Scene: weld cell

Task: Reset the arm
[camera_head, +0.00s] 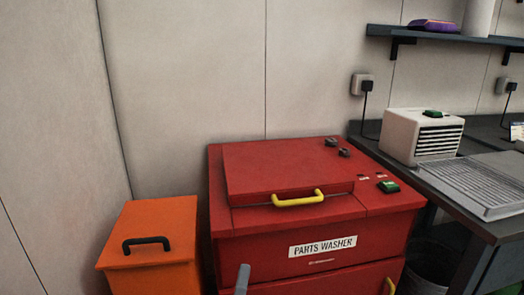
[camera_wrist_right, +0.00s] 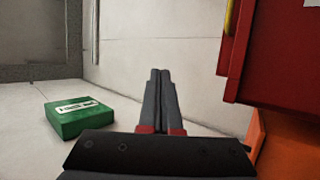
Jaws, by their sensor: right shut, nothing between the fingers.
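My right gripper (camera_wrist_right: 159,75) shows in the right wrist view with its two dark fingers pressed together and nothing between them. In the head view only a grey tip of it (camera_head: 242,279) shows at the bottom edge, in front of the red parts washer (camera_head: 262,246). The washer's lid (camera_head: 260,168) with its yellow handle (camera_head: 298,198) is down. The washer's red side also shows at the upper right of the wrist view (camera_wrist_right: 265,60). My left gripper is not in view.
An orange bin (camera_head: 150,225) with a black handle stands left of the washer. At right is a dark bench (camera_head: 450,195) with a white vented unit (camera_head: 422,136) and a grey ribbed tray (camera_head: 478,184). A green box (camera_wrist_right: 80,117) lies on the floor in the wrist view.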

